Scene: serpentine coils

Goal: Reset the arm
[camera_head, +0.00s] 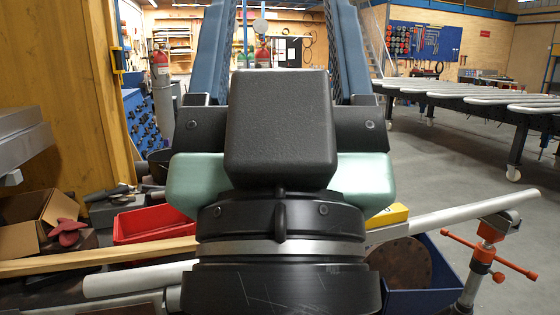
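My gripper (281,8) is close in front of the camera and fills the middle of the view. Its black wrist with a silver ring is at the bottom. A black block and pale green side parts sit above it. Two long blue fingers rise on the left and right and run out at the top edge. They stand wide apart, with only the background visible between them, so it looks open and empty. The fingertips are cut off by the frame.
A red tray (155,222), a cardboard box (35,222) and a wooden strip (100,259) lie at left. A metal pipe (455,215) and an orange-handled clamp (490,240) are at right. A long rack table (470,97) stands behind open floor (445,160).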

